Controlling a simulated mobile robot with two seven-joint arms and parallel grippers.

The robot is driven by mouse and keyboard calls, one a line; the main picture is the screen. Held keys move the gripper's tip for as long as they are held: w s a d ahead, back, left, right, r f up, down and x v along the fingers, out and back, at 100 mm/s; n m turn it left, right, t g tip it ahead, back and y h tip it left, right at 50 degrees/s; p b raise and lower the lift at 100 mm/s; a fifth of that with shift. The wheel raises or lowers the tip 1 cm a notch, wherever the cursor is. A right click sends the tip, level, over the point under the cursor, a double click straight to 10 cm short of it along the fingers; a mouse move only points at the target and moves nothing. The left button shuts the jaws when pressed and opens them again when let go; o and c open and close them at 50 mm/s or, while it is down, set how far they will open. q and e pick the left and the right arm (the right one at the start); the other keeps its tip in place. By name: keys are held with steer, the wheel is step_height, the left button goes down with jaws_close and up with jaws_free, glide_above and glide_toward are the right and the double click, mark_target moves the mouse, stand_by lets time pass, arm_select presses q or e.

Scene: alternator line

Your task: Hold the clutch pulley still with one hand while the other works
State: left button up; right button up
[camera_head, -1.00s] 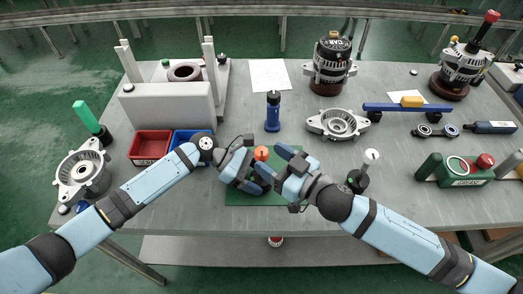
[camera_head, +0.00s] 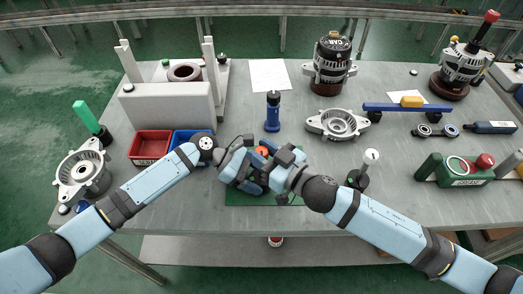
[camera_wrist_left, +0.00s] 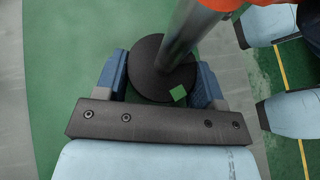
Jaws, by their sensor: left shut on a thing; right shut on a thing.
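A dark round disc, which looks like the clutch pulley (camera_wrist_left: 147,78), sits over the green mat (camera_wrist_left: 60,60) in the left wrist view, with a grey shaft (camera_wrist_left: 190,30) rising from it at a slant. My left gripper (camera_wrist_left: 161,72) is shut on the disc, one blue finger on each side. In the head view my left gripper (camera_head: 256,184) is low over the mat (camera_head: 235,199). My right gripper (camera_head: 268,160) is close beside and above it, shut around the orange-topped piece (camera_head: 262,151). The grippers hide the pulley and most of that piece in the head view.
A blue upright tool (camera_head: 272,115) stands behind the grippers. Red (camera_head: 149,146) and blue (camera_head: 181,140) bins are at left. A metal housing (camera_head: 337,124) and a white-topped black post (camera_head: 363,170) are at right. The bench between the mat and the front edge is clear.

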steer(key=shift+s+a+m+t+h, duration=0.1)
steer(key=shift+a+m+t+h, duration=0.05)
steer(key=shift+m+t+h, duration=1.1)
steer(key=shift+t+h, duration=0.25)
steer(key=shift+h, duration=0.1)
steer(key=o, duration=0.9)
steer(key=shift+d, duration=0.2)
steer(key=v, duration=1.1)
steer(key=shift+s+d+r, duration=0.1)
steer(key=shift+s+d, duration=0.15)
steer(key=shift+s, duration=0.1)
